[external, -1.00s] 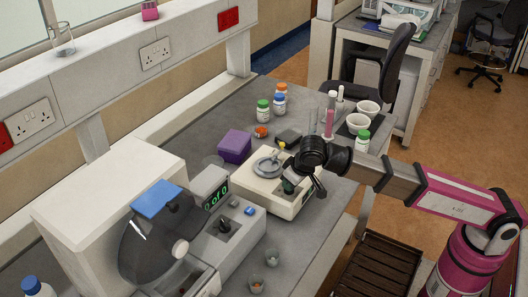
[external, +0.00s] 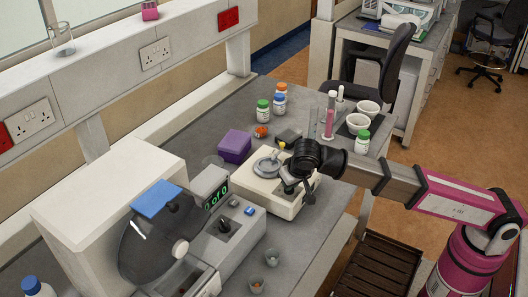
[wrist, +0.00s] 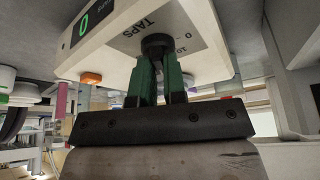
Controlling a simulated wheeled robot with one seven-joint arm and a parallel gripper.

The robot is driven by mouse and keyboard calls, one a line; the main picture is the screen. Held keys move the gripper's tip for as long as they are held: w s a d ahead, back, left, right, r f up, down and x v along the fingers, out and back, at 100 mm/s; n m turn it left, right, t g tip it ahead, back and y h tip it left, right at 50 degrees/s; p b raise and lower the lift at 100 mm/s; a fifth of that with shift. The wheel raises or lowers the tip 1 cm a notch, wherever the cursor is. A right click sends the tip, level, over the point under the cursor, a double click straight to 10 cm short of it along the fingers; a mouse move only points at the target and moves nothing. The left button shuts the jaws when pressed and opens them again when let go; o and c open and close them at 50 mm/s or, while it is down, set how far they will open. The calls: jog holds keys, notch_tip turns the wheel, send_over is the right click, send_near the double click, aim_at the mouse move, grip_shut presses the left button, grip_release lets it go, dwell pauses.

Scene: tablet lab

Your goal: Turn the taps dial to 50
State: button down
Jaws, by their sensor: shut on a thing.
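The tap machine is a cream box (external: 262,195) with a grey round platform (external: 265,168) on top, on the grey bench. In the wrist view its cream panel (wrist: 205,62) shows the word TAPS, part of a printed scale and a green 0 on a small display (wrist: 83,27). The black taps dial (wrist: 157,43) sits under that word. My gripper's green fingers (wrist: 160,72) stand on either side of the dial, shut on it. In the external view my gripper (external: 290,187) is over the box's right end, and my wrist hides the dial.
A larger machine with a dark disc (external: 155,245) and a green display stands at the left front. A purple box (external: 234,146) sits behind the cream box. Several capped bottles, a pink-filled cylinder (external: 330,115) and two white bowls stand farther back.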

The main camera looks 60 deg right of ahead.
jog(key=shift+s+f, duration=0.1)
jog(key=shift+f, duration=0.05)
jog(key=c, duration=1.2)
grip_release()
jog(key=shift+d, duration=0.1)
jog(key=v, duration=1.1)
jog(key=shift+w, duration=0.2)
